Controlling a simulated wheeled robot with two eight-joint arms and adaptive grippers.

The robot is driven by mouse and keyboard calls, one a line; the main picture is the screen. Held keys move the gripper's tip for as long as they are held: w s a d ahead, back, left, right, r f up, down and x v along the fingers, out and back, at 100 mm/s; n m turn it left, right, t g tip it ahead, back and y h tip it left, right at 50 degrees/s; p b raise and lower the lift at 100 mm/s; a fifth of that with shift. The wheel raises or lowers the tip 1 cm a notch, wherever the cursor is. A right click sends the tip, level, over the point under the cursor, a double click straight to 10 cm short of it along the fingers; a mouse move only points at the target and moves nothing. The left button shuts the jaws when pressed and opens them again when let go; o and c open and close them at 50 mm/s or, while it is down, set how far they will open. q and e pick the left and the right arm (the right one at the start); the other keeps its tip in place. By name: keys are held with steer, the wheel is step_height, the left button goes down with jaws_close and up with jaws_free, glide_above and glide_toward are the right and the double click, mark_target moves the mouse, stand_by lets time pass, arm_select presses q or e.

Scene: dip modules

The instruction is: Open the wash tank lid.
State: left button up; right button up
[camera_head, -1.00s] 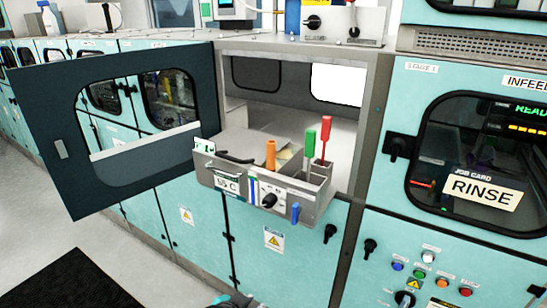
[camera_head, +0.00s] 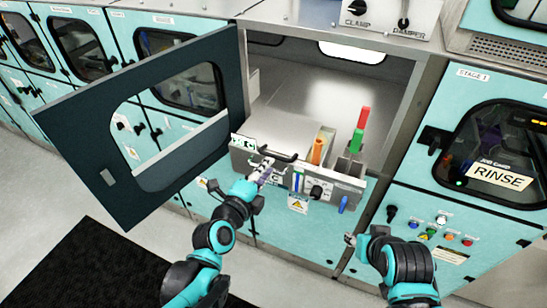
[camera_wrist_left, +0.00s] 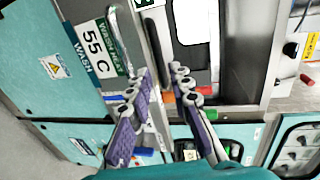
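The wash tank (camera_head: 330,178) sits in the open bay, its flat grey lid (camera_head: 285,128) lying down. A black bar handle (camera_head: 278,154) is at the lid's front edge. My left gripper (camera_head: 267,166) is just in front of the tank, below and near the handle. In the left wrist view, its two fingers (camera_wrist_left: 157,72) are apart with nothing held. A dark bar, apparently the handle (camera_wrist_left: 153,42), lies ahead between the fingertips, and the 55 C wash label (camera_wrist_left: 95,42) is to the left. My right gripper (camera_head: 350,240) is low before the cabinets; its fingers are too small to read.
The bay's dark door (camera_head: 75,118) stands swung open to the left. Orange (camera_head: 318,150), green (camera_head: 355,142) and red (camera_head: 364,117) handles stand upright right of the lid. The Stage 1 cabinet (camera_head: 400,195) is on the right. A black mat (camera_head: 75,262) lies on the floor.

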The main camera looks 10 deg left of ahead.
arm_select(q)
steer(key=shift+b+x, duration=0.4)
steer(key=shift+x, duration=2.3)
steer(key=shift+a, duration=0.1)
jaws_close()
